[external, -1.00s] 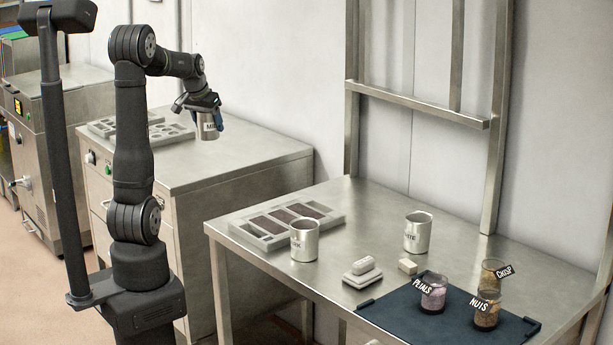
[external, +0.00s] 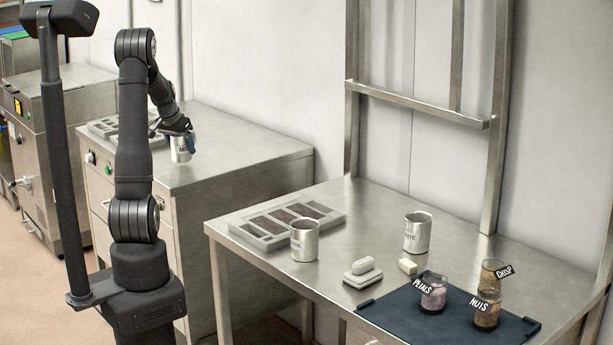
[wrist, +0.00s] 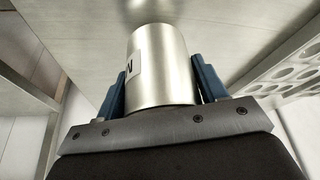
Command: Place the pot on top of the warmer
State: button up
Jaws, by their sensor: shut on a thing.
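My gripper (external: 177,134) is shut on a metal pot (external: 181,150) with a white label, over the top of the steel cabinet (external: 235,152) that looks like the warmer. The cabinet has a knob and a green button on its front. The pot hangs upright below the gripper, low over the top; I cannot tell whether its base touches. In the wrist view the pot (wrist: 160,75) sits between my two blue fingers, its label partly in view, with the steel surface beyond it.
Trays with cut-outs (external: 103,127) lie on the cabinet's left end. The nearer table holds a mould tray (external: 247,235), two other metal pots (external: 304,243) (external: 418,235), and labelled jars on a dark mat (external: 395,312). The right part of the cabinet top is clear.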

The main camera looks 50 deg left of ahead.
jog(key=shift+f, duration=0.7)
jog(key=shift+f, duration=0.1)
jog(key=o, duration=1.1)
jog(key=shift+f, duration=0.1)
jog(key=v, duration=1.2)
